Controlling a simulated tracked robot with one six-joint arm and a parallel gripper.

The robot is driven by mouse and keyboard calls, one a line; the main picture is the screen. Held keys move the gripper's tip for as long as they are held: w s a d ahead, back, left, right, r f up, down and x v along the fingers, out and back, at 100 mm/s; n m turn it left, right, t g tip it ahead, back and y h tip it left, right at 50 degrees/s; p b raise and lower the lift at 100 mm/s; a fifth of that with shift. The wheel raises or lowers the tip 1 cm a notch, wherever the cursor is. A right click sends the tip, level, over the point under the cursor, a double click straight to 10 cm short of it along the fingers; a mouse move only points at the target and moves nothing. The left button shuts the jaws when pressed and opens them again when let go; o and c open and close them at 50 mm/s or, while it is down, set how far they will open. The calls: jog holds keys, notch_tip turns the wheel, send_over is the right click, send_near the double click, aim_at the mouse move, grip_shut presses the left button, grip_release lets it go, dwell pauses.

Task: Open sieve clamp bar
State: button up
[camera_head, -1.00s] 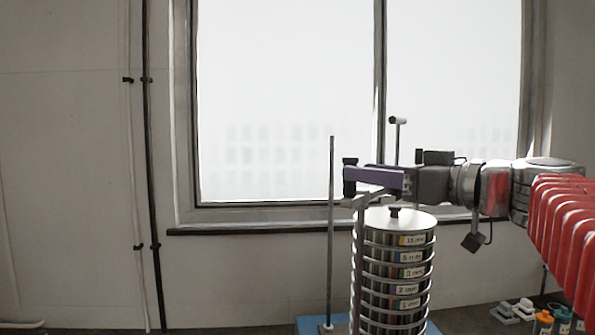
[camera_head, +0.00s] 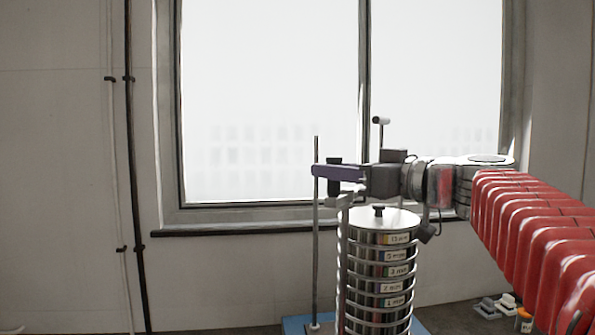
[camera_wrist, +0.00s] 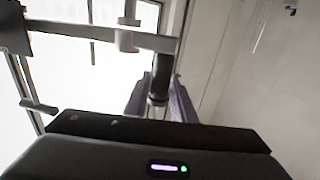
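The sieve stack (camera_head: 385,265), with labelled metal sieves and a black knob on its lid, stands on a blue base (camera_head: 297,325). The grey clamp bar (camera_head: 345,201) is above the stack's left side, mostly hidden by my gripper; it crosses the wrist view (camera_wrist: 85,32). A dark upright handle (camera_head: 334,181) is at the bar's end, also seen in the wrist view (camera_wrist: 161,75). My gripper (camera_head: 325,172) is level, its purple fingers on both sides of the handle. It looks open; contact with the handle cannot be made out.
A thin upright rod (camera_head: 316,240) stands left of the stack. Small items, including an orange-marked bottle (camera_head: 524,320), lie at lower right. A large window is behind; the space left of the rod is clear.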

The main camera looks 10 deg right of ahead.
grip_shut()
jog(key=shift+d, duration=0.15)
